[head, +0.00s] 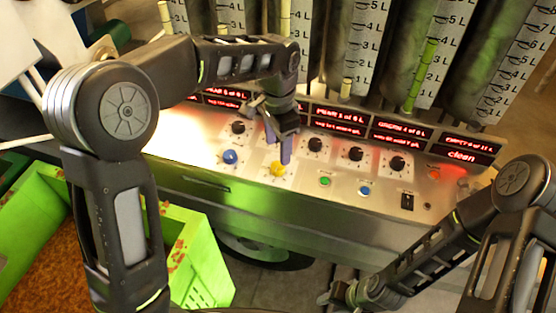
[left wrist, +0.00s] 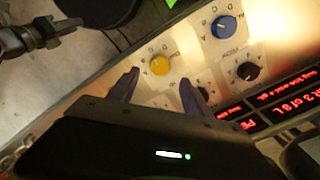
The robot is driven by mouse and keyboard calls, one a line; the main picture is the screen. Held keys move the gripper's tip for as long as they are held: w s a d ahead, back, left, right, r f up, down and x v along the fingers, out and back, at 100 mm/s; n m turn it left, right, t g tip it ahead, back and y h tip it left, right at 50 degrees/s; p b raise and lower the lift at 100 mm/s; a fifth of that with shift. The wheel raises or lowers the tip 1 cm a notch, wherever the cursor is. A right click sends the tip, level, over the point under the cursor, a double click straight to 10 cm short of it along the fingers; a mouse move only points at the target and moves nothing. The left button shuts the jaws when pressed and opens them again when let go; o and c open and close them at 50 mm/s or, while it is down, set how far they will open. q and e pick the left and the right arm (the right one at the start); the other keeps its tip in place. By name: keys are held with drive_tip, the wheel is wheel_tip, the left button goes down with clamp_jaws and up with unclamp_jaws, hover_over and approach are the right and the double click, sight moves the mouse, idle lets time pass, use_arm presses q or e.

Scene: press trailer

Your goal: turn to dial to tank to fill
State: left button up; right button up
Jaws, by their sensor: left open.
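A sloped metal control panel (head: 330,170) carries a yellow dial (head: 278,168) and a blue dial (head: 230,157), with black dials (head: 315,145) in the row above. Lettering surrounds the coloured dials, but I cannot read which one sets the tank to fill. My left gripper (head: 280,150) is open and points down just above the yellow dial. In the left wrist view its two fingers (left wrist: 160,92) show the yellow dial (left wrist: 160,65) just beyond the gap, with the blue dial (left wrist: 225,27) to the right. My right gripper (head: 345,295) is low in front; its jaws are unclear.
Red displays (head: 340,122) line the panel's back, below upright tanks with litre scales (head: 362,45). A green button (head: 324,181), a blue button (head: 364,191) and a black switch (head: 407,201) lie right of the yellow dial. A green crate (head: 200,255) stands at lower left.

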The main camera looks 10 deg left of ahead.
sight(278, 165)
use_arm(q)
wheel_tip(278, 165, down, 7)
drive_tip(key=shift+r+p, duration=0.2)
drive_tip(key=shift+p, duration=0.25)
drive_tip(key=shift+c, duration=0.6)
clamp_jaws()
